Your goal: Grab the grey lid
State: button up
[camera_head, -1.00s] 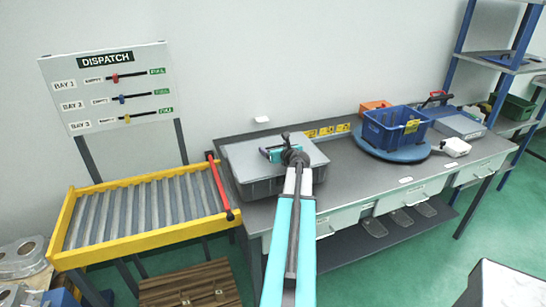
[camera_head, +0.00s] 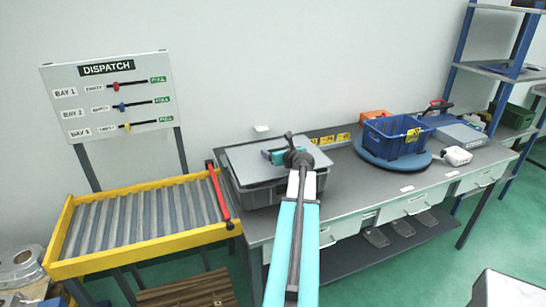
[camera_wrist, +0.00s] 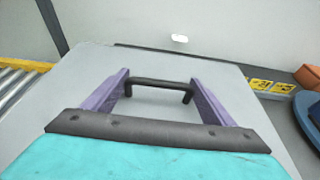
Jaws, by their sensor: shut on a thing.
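The grey lid (camera_head: 245,157) is a flat plate with a dark bar handle, over a grey bin (camera_head: 262,194) on the bench's left end. A dark gap at the left suggests the lid sits slightly above the bin's rim, but I cannot be sure. My gripper (camera_head: 279,156) is at the middle of the lid, shut on its handle. In the wrist view, the purple fingers (camera_wrist: 155,85) stand at both ends of the black handle (camera_wrist: 160,84), and the lid (camera_wrist: 80,80) fills the area around them. The bin's inside is hidden.
A yellow-framed roller conveyor (camera_head: 140,222) with a red bar (camera_head: 218,195) stands left of the bin. A blue crate (camera_head: 397,137) stands on a blue round stand (camera_head: 365,150) to the right. Bare bench top (camera_head: 345,185) lies between. A dispatch board (camera_head: 108,95) stands behind the conveyor.

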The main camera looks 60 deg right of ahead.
jog(key=s+a+b, duration=0.1)
jog(key=s, duration=0.3)
jog(key=s+a+r+b, duration=0.1)
jog(key=s+a, duration=0.1)
jog(key=s, duration=0.3)
jog(key=s+a+b, duration=0.1)
jog(key=s+a, duration=0.1)
jog(key=s, duration=0.2)
jog(key=shift+s+a+r, duration=0.1)
jog(key=shift+s+r, duration=0.05)
jog(key=shift+s+a+r, duration=0.1)
jog(key=shift+s, duration=0.05)
jog(key=shift+r, duration=0.1)
